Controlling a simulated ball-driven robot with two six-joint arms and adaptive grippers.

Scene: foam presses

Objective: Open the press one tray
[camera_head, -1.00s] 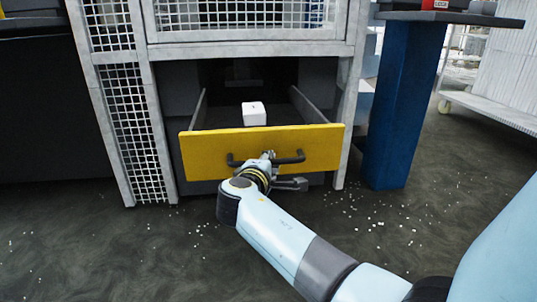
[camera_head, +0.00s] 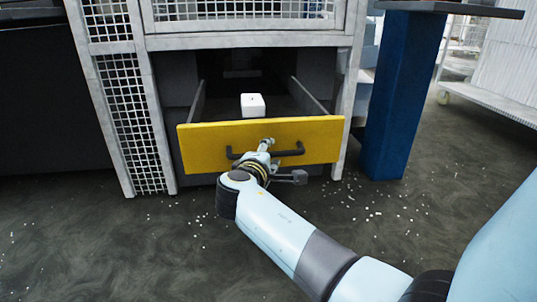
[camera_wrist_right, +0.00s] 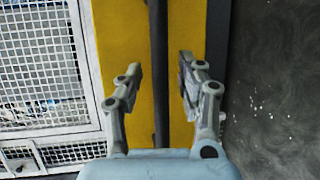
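The press one tray (camera_head: 215,148) is a drawer with a yellow front, and it stands pulled out from the press frame. Its dark bar handle (camera_head: 292,153) is on the front; in the right wrist view the handle (camera_wrist_right: 158,90) runs upright between the fingers. My right gripper (camera_head: 274,155) is at the handle. In the right wrist view my right gripper (camera_wrist_right: 160,72) is open, with a finger on each side of the bar and gaps between. A white block (camera_head: 253,105) sits inside the tray. My left gripper is not in view.
The press has a pale frame with mesh panels (camera_head: 132,120) left of the tray. A blue post (camera_head: 400,95) stands to its right, with a white rack (camera_head: 490,70) beyond. The dark floor (camera_head: 100,245) in front is clear but for white bits.

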